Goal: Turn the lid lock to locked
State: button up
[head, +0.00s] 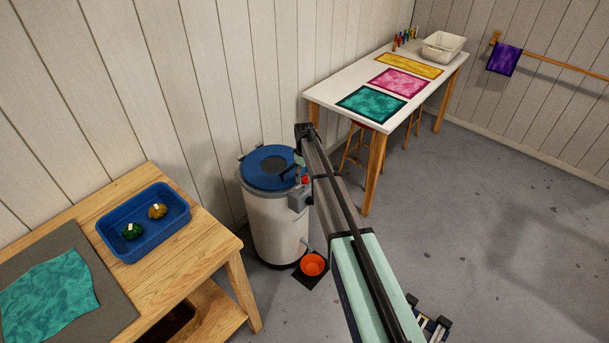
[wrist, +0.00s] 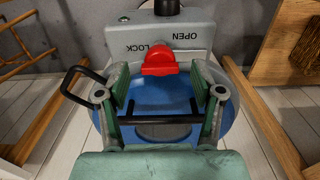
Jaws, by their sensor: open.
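The lid lock is a red knob (wrist: 158,62) on a grey lock box (wrist: 185,38) at the rim of the white drum (head: 273,225). The box reads OPEN and LOCK, upside down in the wrist view. The knob's broad side lies roughly crosswise; I cannot tell which label it points at. In the head view the red knob (head: 305,181) shows small above the grey box (head: 298,201). The blue lid (head: 268,166) lies on the drum. My gripper (wrist: 162,88) is open and empty, its fingers either side of the view just short of the knob; contact is not visible.
A black bar (wrist: 158,118) crosses the lid, and a black loop (wrist: 78,84) sticks out left. A wooden bench (head: 215,242) with a blue tray (head: 125,253) stands left; a white table (head: 340,93) stands behind.

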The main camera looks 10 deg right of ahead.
jog(key=shift+f, duration=0.9)
jog(key=c, duration=1.2)
jog(key=shift+o, duration=0.2)
